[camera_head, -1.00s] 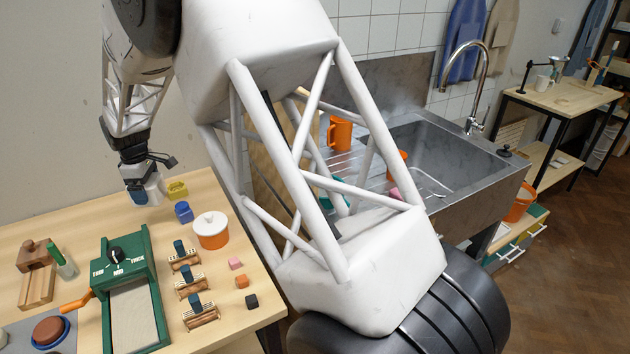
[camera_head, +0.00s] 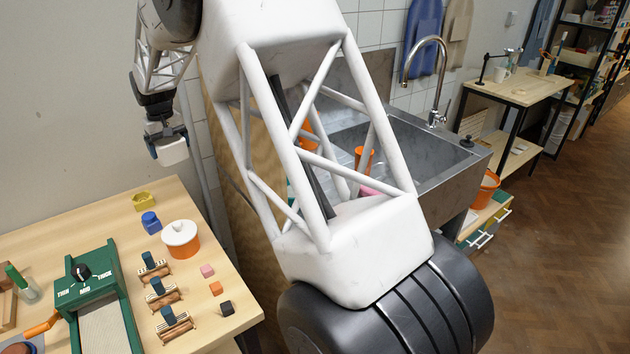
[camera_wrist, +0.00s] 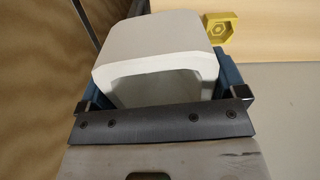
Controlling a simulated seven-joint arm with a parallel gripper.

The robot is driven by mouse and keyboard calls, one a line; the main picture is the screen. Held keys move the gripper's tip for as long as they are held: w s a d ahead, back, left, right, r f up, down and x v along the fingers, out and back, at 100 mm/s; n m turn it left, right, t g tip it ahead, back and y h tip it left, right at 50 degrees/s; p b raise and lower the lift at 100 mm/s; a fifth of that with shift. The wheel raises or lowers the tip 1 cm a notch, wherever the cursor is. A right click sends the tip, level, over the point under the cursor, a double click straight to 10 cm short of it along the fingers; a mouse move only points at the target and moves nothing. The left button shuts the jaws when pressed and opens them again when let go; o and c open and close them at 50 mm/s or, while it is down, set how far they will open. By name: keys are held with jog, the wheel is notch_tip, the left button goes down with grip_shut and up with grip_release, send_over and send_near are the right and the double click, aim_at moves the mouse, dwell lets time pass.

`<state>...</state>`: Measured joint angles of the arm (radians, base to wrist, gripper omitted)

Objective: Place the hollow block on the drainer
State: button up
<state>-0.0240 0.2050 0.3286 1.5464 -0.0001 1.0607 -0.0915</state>
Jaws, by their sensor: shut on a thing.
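My gripper (camera_head: 168,142) is shut on the hollow block (camera_head: 174,153), a white-grey block with rounded corners, and holds it in the air past the wooden table's back edge. In the wrist view the hollow block (camera_wrist: 150,42) sits between the two blue fingers, with its opening towards the camera. The drainer (camera_head: 336,148) is the steel ridged surface left of the sink basin. It is mostly hidden behind my arm, and the block is well to its left.
The sink basin (camera_head: 400,140) has a tall tap (camera_head: 442,75).

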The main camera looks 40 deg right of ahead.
aim_at(175, 136)
jog(key=r, duration=0.1)
jog(key=d+r, duration=0.2)
jog(key=r, duration=0.1)
jog(key=shift+w+d, duration=0.2)
jog(key=shift+w, duration=0.2)
jog(key=d+r+n, duration=0.3)
jog(key=r, duration=0.8)
jog(key=d+r+n, duration=0.3)
jog(key=r, duration=0.9)
jog(key=w+d+r+n, duration=0.1)
jog(key=d+r+n, duration=0.3)
jog(key=d, duration=0.6)
jog(key=d+f, duration=1.2)
jog(key=d, duration=0.4)
jog(key=s+d+f, duration=0.3)
jog(key=d+f, duration=0.2)
jog(key=f, duration=0.3)
jog(key=s+d+f+m, duration=0.1)
jog(key=s+d+f, duration=0.3)
jog(key=f, duration=0.4)
jog(key=s+d+f+m, duration=0.1)
jog(key=s+d+f, duration=0.3)
jog(key=d+f, duration=0.3)
jog(key=shift+f, duration=0.85)
